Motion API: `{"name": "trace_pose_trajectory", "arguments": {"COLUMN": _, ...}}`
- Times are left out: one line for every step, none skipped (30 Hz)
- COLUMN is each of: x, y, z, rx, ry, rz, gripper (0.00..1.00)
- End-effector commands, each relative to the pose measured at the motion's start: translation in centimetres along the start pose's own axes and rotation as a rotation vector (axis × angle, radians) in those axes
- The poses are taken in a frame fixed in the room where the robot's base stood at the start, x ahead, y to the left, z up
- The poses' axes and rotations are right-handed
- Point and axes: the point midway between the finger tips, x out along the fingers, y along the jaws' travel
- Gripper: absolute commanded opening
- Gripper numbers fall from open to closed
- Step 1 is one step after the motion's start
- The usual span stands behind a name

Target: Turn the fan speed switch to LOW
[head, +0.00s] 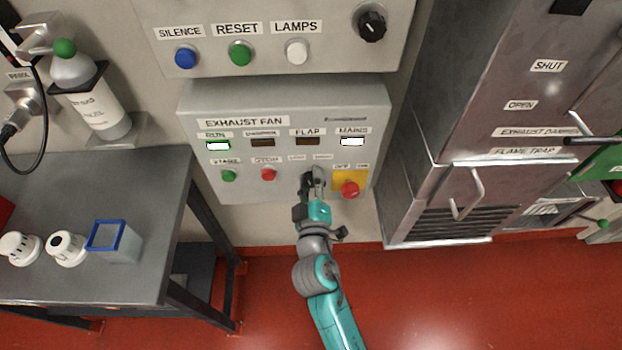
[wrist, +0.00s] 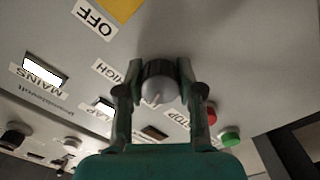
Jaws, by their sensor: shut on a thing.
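The fan speed switch is a round knob with a dark ridged skirt and a grey cap (wrist: 160,88), in the middle of the wrist view. My gripper (wrist: 160,74) has one finger on each side of it and is shut on it. A HIGH label (wrist: 130,75) shows left of the knob in the wrist view; the LOW label cannot be read there. A faint pale mark is on the cap, but its exact setting is unclear. In the head view my gripper (head: 314,178) is at the lower part of the exhaust fan panel (head: 290,104) and hides the switch.
Right of my gripper is a red knob (head: 350,189) on a yellow plate; left are the red STOP button (head: 268,175) and green START button (head: 229,176). The RUN lamp (head: 218,146) and MAINS lamp (head: 352,141) are lit white. A grey table (head: 150,215) stands left.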

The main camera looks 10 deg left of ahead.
Motion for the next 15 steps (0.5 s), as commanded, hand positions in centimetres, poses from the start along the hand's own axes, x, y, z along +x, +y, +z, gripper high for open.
{"name": "trace_pose_trajectory", "arguments": {"x": -0.01, "y": -0.03, "z": 0.01, "rx": -0.023, "ry": 0.000, "rz": -0.001, "gripper": 0.02}}
{"name": "trace_pose_trajectory", "arguments": {"x": -0.01, "y": -0.03, "z": 0.01, "rx": -0.037, "ry": 0.000, "rz": -0.001, "gripper": 0.02}}
{"name": "trace_pose_trajectory", "arguments": {"x": -0.01, "y": -0.03, "z": 0.01, "rx": -0.055, "ry": 0.000, "rz": -0.001, "gripper": 0.02}}
{"name": "trace_pose_trajectory", "arguments": {"x": -0.01, "y": -0.03, "z": 0.01, "rx": -0.066, "ry": 0.000, "rz": -0.001, "gripper": 0.02}}
{"name": "trace_pose_trajectory", "arguments": {"x": -0.01, "y": -0.03, "z": 0.01, "rx": -0.076, "ry": 0.000, "rz": -0.001, "gripper": 0.02}}
{"name": "trace_pose_trajectory", "arguments": {"x": -0.01, "y": -0.03, "z": 0.01, "rx": -0.090, "ry": 0.000, "rz": -0.001, "gripper": 0.02}}
{"name": "trace_pose_trajectory", "arguments": {"x": -0.01, "y": -0.03, "z": 0.01, "rx": -0.097, "ry": 0.000, "rz": -0.001, "gripper": 0.02}}
{"name": "trace_pose_trajectory", "arguments": {"x": -0.01, "y": -0.03, "z": 0.01, "rx": -0.104, "ry": 0.000, "rz": -0.001, "gripper": 0.02}}
{"name": "trace_pose_trajectory", "arguments": {"x": -0.01, "y": -0.03, "z": 0.01, "rx": -0.113, "ry": 0.000, "rz": -0.001, "gripper": 0.02}}
{"name": "trace_pose_trajectory", "arguments": {"x": -0.01, "y": -0.03, "z": 0.01, "rx": -0.118, "ry": 0.000, "rz": -0.001, "gripper": 0.02}}
{"name": "trace_pose_trajectory", "arguments": {"x": -0.01, "y": -0.03, "z": 0.01, "rx": -0.122, "ry": 0.000, "rz": -0.001, "gripper": 0.02}}
{"name": "trace_pose_trajectory", "arguments": {"x": -0.01, "y": -0.04, "z": 0.01, "rx": -0.126, "ry": 0.000, "rz": -0.001, "gripper": 0.02}}
{"name": "trace_pose_trajectory", "arguments": {"x": -0.01, "y": -0.04, "z": 0.01, "rx": -0.129, "ry": 0.000, "rz": -0.001, "gripper": 0.02}}
{"name": "trace_pose_trajectory", "arguments": {"x": -0.01, "y": -0.04, "z": 0.01, "rx": -0.131, "ry": 0.000, "rz": -0.001, "gripper": 0.02}}
{"name": "trace_pose_trajectory", "arguments": {"x": -0.01, "y": -0.04, "z": 0.01, "rx": -0.133, "ry": 0.000, "rz": -0.001, "gripper": 0.02}}
